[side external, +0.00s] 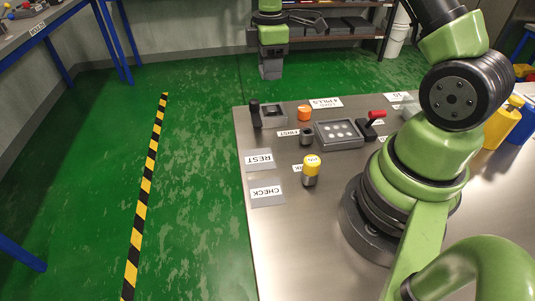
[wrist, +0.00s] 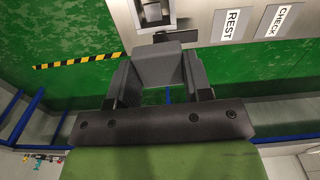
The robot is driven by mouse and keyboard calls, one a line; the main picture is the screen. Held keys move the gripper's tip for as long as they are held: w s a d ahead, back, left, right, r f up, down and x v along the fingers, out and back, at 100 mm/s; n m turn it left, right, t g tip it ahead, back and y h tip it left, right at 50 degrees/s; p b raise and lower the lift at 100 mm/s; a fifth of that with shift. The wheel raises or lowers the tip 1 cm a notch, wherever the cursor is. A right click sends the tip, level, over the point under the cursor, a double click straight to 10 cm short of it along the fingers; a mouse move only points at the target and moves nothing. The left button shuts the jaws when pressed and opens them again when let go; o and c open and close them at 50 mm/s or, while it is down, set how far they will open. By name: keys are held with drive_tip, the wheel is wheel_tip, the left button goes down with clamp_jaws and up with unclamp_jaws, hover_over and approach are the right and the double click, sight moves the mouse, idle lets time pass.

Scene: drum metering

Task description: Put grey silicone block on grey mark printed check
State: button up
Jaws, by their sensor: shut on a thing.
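My gripper (side external: 271,57) hangs in the air past the table's far edge in the side view, over the green floor. It is shut on the grey silicone block (wrist: 158,66), which sits between the two dark fingers in the wrist view. In the side view the block's outline is hard to tell from the grey fingers. The grey mark printed CHECK (side external: 266,194) lies flat and bare at the near left of the steel table. It also shows at the top right of the wrist view (wrist: 279,21), well away from my gripper.
A like mark printed REST (side external: 259,159) lies beside CHECK. A grey box with a black lever (side external: 258,117) stands at the table's far left corner.

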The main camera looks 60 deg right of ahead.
drive_tip(key=s+a+f+n, duration=0.2)
drive_tip(key=s+a+n, duration=0.15)
drive_tip(key=a, duration=0.65)
drive_tip(key=n, duration=0.5)
hover_over(266, 192)
wheel_tip(266, 192, down, 6)
drive_tip(key=shift+f, duration=2.55)
drive_tip(key=shift+f, duration=0.1)
drive_tip(key=o, duration=0.9)
